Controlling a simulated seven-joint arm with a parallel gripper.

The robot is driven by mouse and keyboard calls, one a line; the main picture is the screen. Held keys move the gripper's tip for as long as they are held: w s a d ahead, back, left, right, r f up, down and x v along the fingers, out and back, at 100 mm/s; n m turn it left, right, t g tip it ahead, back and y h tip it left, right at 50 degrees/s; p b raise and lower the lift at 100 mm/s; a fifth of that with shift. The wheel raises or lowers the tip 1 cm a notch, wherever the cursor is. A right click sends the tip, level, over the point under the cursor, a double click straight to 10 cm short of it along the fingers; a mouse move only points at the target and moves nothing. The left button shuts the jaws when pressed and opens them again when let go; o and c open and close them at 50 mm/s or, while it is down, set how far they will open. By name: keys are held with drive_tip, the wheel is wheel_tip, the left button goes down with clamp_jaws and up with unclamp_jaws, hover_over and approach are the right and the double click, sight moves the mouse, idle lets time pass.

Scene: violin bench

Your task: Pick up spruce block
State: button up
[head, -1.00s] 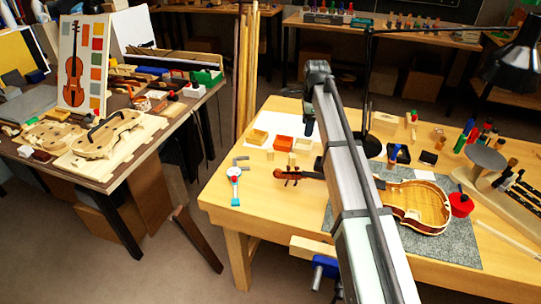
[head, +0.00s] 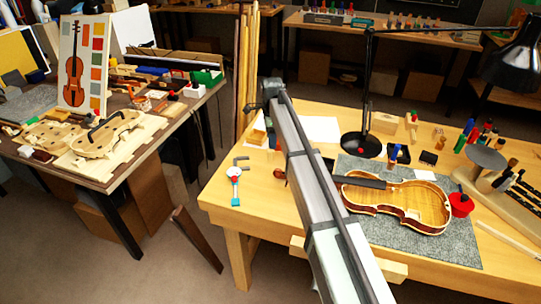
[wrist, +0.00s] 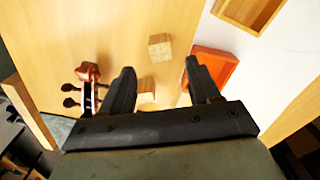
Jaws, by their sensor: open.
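Two small pale wooden blocks lie on the bench in the wrist view. One block (wrist: 160,47) sits just beyond the fingertips, in line with the gap. The other block (wrist: 146,98) is nearer, seen between the fingers and partly cut off by the gripper's body. I cannot tell which of them is the spruce block. My gripper (wrist: 160,68) is open, with nothing held between its fingers. In the head view my arm hides the gripper and these small blocks.
A violin scroll with pegs (wrist: 90,88) lies close to the left finger. An orange-red tray (wrist: 222,60) is by the right finger, and a wooden tray (wrist: 232,20) lies beyond it. The violin body (head: 425,200) rests on a grey mat (head: 455,245). A lamp base (head: 361,147) stands behind.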

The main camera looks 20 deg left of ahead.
sight(270, 151)
drive_tip(key=shift+a+f, duration=0.2)
drive_tip(key=shift+f, duration=3.3)
drive_tip(key=shift+c, duration=0.4)
drive_tip(key=c, duration=0.9)
